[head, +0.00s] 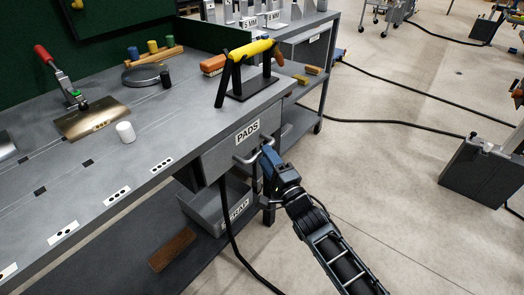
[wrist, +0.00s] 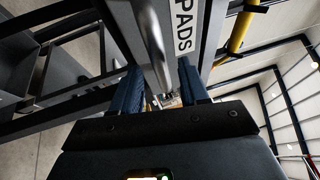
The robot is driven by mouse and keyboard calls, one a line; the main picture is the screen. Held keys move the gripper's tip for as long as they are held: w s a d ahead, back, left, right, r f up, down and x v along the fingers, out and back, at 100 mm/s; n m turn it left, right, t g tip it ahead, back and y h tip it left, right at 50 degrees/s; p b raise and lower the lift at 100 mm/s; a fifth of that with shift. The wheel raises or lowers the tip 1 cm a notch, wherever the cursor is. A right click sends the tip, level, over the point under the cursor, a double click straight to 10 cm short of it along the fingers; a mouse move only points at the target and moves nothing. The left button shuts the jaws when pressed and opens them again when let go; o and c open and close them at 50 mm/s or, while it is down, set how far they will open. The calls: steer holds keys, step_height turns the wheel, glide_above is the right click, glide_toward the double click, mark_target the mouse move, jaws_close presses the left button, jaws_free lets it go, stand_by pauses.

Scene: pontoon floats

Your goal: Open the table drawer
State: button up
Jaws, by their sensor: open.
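The table drawer (head: 218,158) is under the right end of the grey workbench, with a "PADS" label (head: 248,131) on its front; it looks shut. Its pale bar handle (head: 242,160) sticks out below the label. My gripper (head: 266,156) is at the right part of the handle, with its blue fingers close to it. In the wrist view, the handle (wrist: 156,50) runs from the top toward the gap between my two parted fingers (wrist: 162,88). I cannot tell whether either finger touches the handle.
A lower bin marked "SCRAP" (head: 237,209) sits below the drawer, near my gripper. A black cable hangs beside the bin. The floor (head: 370,190) right of the bench is mostly clear.

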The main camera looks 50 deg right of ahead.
steer(key=shift+x, duration=1.75)
jaws_close()
